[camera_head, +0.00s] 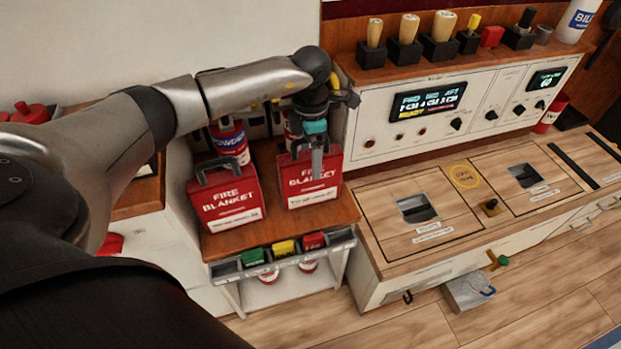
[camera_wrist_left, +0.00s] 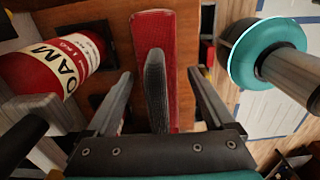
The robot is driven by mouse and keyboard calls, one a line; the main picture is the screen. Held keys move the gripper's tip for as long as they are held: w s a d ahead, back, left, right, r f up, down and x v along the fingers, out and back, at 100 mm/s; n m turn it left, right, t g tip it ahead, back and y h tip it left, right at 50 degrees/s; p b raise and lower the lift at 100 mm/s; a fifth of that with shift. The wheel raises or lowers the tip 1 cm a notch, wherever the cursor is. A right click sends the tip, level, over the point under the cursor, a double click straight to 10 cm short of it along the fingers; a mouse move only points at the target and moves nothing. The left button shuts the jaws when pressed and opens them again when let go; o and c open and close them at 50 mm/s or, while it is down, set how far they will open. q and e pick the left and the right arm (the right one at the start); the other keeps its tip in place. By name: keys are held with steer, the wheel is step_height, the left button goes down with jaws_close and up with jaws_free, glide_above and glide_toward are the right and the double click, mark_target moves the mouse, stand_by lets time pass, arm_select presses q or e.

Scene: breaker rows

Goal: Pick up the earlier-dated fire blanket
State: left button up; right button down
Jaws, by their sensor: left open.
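Two red fire blanket boxes stand upright side by side on a wooden shelf. The left fire blanket (camera_head: 226,204) has a grey handle on top and white lettering; its date line is too small to read. The right fire blanket (camera_head: 315,188) looks alike, its date also unreadable. My left gripper (camera_head: 317,160) is over the right box, pointing down, and hides part of its top and lettering. In the left wrist view the open fingers (camera_wrist_left: 158,98) stand on either side of the grey handle (camera_wrist_left: 155,75), apart from it, above the red box top (camera_wrist_left: 153,25). My right gripper is not in view.
Red-and-white cylinders stand behind the boxes, one a foam can (camera_wrist_left: 58,62). A rack with green, yellow and red items (camera_head: 284,248) runs along the shelf's front. A control panel (camera_head: 440,110) and wooden counter (camera_head: 400,262) rise close on the right.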

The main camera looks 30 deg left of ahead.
arm_select(q)
steer(key=shift+c, duration=0.3)
jaws_close()
stand_by(0.3)
steer(key=shift+r, duration=0.15)
